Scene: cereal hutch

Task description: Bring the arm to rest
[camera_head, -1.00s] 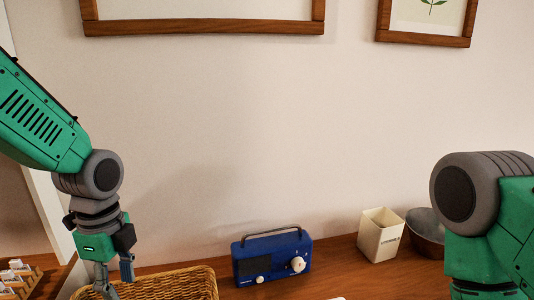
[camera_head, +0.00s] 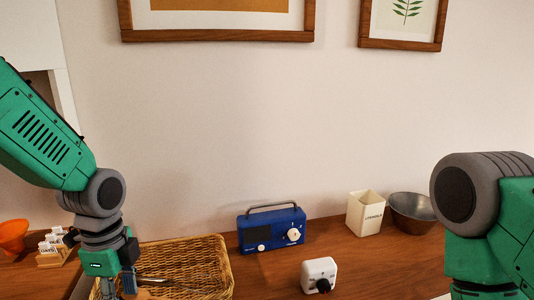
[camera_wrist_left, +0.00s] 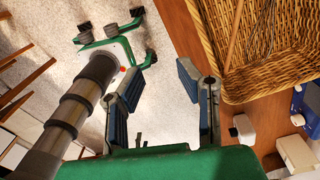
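My left gripper (camera_head: 122,284) points down in the head view, in front of the left part of the wicker basket (camera_head: 215,250). In the left wrist view its two blue-padded fingers (camera_wrist_left: 160,72) are spread apart with nothing between them.
The wooden top (camera_head: 375,270) bears a blue radio (camera_head: 271,230), a white timer (camera_head: 319,274), a cream canister (camera_head: 365,214) and a metal bowl (camera_head: 412,212). An orange funnel-like thing (camera_head: 12,235) and a rack with small white items (camera_head: 52,247) are at far left.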

